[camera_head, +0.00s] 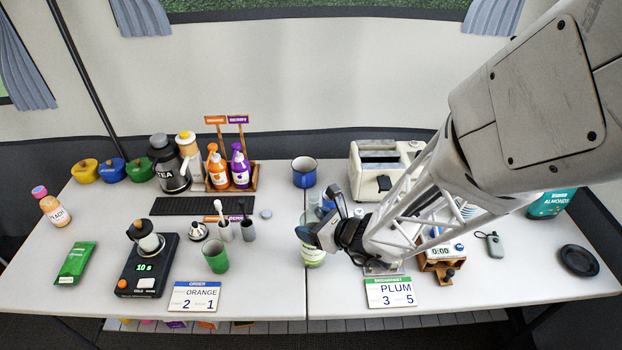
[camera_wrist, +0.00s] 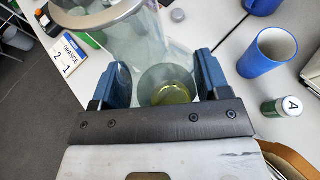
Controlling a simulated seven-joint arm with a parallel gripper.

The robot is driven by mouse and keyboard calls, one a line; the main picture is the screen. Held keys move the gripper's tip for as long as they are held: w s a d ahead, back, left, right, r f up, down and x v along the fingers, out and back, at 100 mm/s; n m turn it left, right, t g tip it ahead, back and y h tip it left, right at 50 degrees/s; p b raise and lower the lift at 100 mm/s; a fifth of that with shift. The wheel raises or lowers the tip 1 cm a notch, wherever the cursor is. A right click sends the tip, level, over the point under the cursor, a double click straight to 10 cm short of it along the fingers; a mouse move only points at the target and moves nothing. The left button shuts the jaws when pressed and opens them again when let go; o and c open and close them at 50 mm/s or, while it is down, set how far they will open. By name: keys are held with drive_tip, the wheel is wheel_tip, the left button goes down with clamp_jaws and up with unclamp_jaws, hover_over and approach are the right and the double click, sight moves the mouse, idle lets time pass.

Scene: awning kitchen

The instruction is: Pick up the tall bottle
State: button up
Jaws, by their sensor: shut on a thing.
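The tall bottle is a clear, see-through vessel with a wide grey rim and yellow-green at its bottom. It fills the upper middle of the wrist view (camera_wrist: 130,42), between the two blue fingers of my gripper (camera_wrist: 162,82). In the head view the bottle (camera_head: 312,258) stands out in part at the middle of the table, its upper part largely hidden by my gripper (camera_head: 325,234). My gripper is shut on the bottle from its right side. I cannot tell whether the bottle's base touches the table.
A blue cup (camera_head: 304,172) stands behind the bottle, and a cream toaster (camera_head: 385,165) behind my arm. A green cup (camera_head: 215,256) and an order card (camera_head: 194,297) lie to the left. A small lidded jar (camera_wrist: 282,107) is nearby.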

sight(319, 217)
drive_tip(key=shift+r, duration=1.65)
drive_tip(key=shift+s+r, duration=0.15)
drive_tip(key=shift+s, duration=0.05)
drive_tip(key=s+d, duration=0.2)
drive_tip(key=s, duration=0.5)
drive_tip(key=s+d+r, duration=0.1)
drive_tip(key=s+d, duration=0.1)
drive_tip(key=s, duration=0.4)
drive_tip(key=shift+s+d+r, duration=0.15)
drive_tip(key=shift+s+d, duration=0.2)
drive_tip(key=shift+s, duration=0.05)
drive_tip(key=shift+s+d, duration=0.15)
drive_tip(key=shift+s, duration=0.35)
drive_tip(key=shift+w, duration=0.1)
